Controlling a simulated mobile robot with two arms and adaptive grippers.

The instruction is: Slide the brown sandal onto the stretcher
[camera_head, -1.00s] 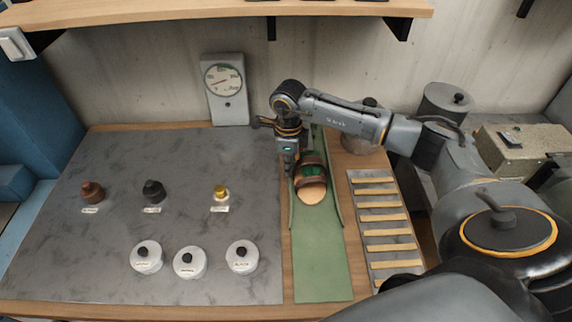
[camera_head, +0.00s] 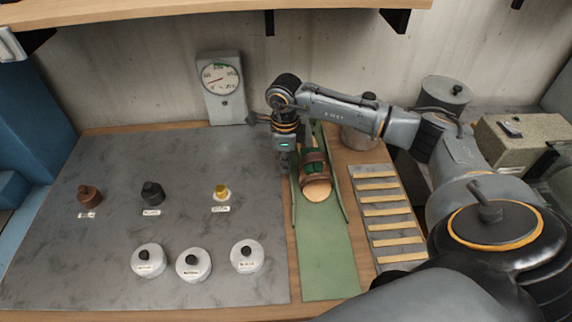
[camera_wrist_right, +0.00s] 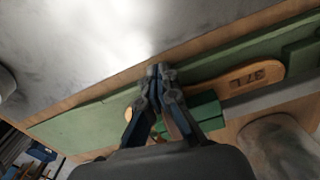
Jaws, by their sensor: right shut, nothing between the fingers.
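The brown sandal (camera_head: 318,190) lies on the green mat (camera_head: 325,260) in the head view, with its tan rounded end towards me and a brown strap across it. Green stretcher pieces (camera_head: 314,157) show at the strap; how far they sit inside it I cannot tell. In the right wrist view the tan sole (camera_wrist_right: 258,76) bears the mark "37 L", with a green block (camera_wrist_right: 203,111) beside it. My right gripper (camera_head: 284,172) is shut and empty, pointing down just left of the sandal. Its fingers (camera_wrist_right: 160,75) hide part of the sandal in the wrist view. My left gripper is out of view.
A dial gauge (camera_head: 221,88) stands at the back. Brown, black and yellow knobs (camera_head: 152,193) and several white round pots (camera_head: 193,265) occupy the grey board. A slatted rack (camera_head: 391,213) lies right of the mat. The mat's near part is clear.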

